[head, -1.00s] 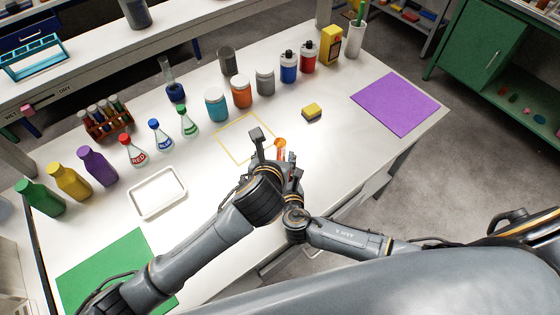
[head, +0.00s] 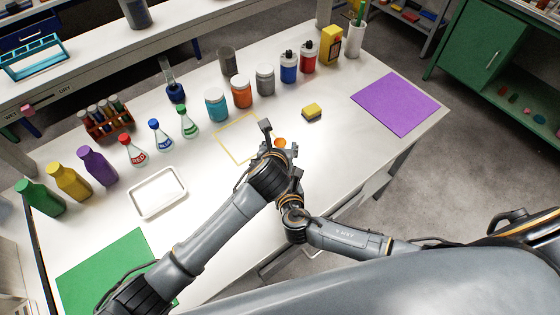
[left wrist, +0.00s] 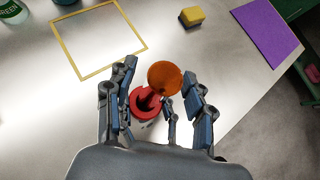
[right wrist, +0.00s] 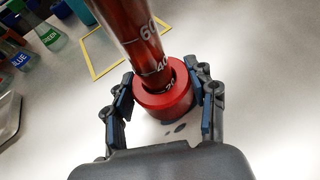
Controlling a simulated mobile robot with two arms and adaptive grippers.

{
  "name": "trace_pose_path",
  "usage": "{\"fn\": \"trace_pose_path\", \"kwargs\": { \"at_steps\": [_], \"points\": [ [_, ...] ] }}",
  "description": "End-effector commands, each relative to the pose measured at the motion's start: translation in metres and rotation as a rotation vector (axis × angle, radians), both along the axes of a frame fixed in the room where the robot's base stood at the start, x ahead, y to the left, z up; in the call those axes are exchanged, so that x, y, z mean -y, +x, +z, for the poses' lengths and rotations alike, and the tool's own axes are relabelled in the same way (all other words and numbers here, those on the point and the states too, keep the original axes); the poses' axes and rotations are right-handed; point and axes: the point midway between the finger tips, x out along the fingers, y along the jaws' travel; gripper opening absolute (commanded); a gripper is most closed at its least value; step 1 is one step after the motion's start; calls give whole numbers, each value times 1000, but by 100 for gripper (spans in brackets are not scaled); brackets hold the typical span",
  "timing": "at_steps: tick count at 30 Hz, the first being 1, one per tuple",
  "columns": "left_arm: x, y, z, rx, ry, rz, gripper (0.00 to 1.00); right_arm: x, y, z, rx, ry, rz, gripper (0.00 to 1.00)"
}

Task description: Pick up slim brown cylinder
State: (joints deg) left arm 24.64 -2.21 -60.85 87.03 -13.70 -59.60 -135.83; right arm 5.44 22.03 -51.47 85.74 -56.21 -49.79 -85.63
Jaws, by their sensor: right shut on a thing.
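The slim brown cylinder (right wrist: 152,50) is a clear graduated tube with brownish-red content and a red collar-like base, filling the middle of the right wrist view. My right gripper (right wrist: 160,76) is shut on it at the red part. In the left wrist view, the cylinder's orange round top (left wrist: 165,77) faces the camera, with its red base below. My left gripper (left wrist: 160,70) is open, its fingers on either side of the top with gaps visible. In the head view, the cylinder's orange top (head: 281,141) shows beside my left gripper (head: 279,136), which hides most of its body.
A yellow square outline (head: 240,137) lies on the white table just behind the grippers. A yellow sponge (head: 312,111) and purple mat (head: 395,103) are to the right. A white tray (head: 158,193), flasks and several bottles stand left. Jars line the back.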

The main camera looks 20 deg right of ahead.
Motion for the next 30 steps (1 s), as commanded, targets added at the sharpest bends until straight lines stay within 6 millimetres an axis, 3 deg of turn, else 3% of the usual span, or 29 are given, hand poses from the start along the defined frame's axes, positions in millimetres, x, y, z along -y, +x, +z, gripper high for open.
{"fn": "trace_pose_path", "kwargs": {
  "at_steps": [1,7,18,30],
  "points": [
    [0,0,0,0,0,0,39,0,0,-1,-2,0,0,26],
    [0,0,0,0,0,0,0,0,0,-1,-2,0,0,26],
    [0,1,6,3,-2,-1,0,0,-1,-1,-2,0,0,26],
    [0,0,80,6,-2,-2,0,0,0,-1,-2,0,0,26]
  ]
}}
